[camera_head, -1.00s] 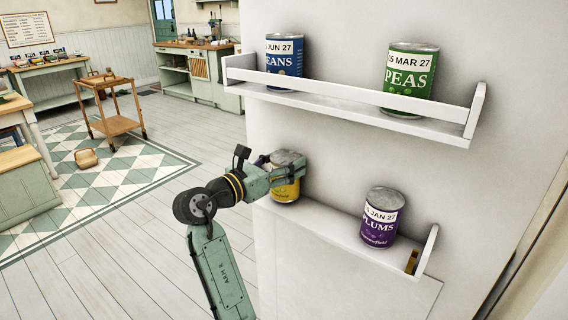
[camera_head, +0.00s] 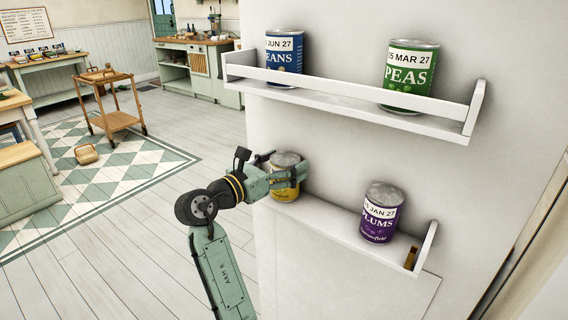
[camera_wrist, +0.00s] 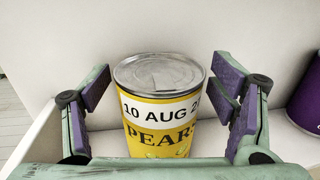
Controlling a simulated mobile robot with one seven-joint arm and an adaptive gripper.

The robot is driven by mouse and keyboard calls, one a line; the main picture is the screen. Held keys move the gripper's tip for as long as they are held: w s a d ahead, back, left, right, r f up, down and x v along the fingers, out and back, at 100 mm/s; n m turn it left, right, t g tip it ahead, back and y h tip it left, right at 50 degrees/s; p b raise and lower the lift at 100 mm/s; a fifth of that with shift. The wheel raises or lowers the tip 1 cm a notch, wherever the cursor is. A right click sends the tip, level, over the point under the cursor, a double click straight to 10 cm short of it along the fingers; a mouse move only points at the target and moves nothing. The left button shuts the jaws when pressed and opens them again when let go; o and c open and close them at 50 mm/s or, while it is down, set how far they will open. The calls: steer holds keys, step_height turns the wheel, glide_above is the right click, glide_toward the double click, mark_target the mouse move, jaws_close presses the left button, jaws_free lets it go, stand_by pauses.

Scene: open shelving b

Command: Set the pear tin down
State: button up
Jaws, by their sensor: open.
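The yellow pear tin (camera_wrist: 158,115) stands upright on the lower white shelf (camera_head: 330,222), at its left part, with its label reading "10 AUG" and "PEARS" in the wrist view. It also shows in the head view (camera_head: 285,190), partly covered by my gripper (camera_head: 292,174). My gripper is open around the tin; in the wrist view its purple-padded fingers (camera_wrist: 165,88) stand on either side with a gap at each side. The tin's base is hidden in the wrist view.
A purple plums tin (camera_head: 381,213) stands to the right on the same shelf; its edge shows in the wrist view (camera_wrist: 306,95). The upper shelf (camera_head: 345,97) holds a blue beans tin (camera_head: 284,58) and a green peas tin (camera_head: 410,75). Shelf room is free between pears and plums.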

steer(key=b+v, duration=0.3)
steer(key=v, duration=0.9)
steer(key=shift+r, duration=0.2)
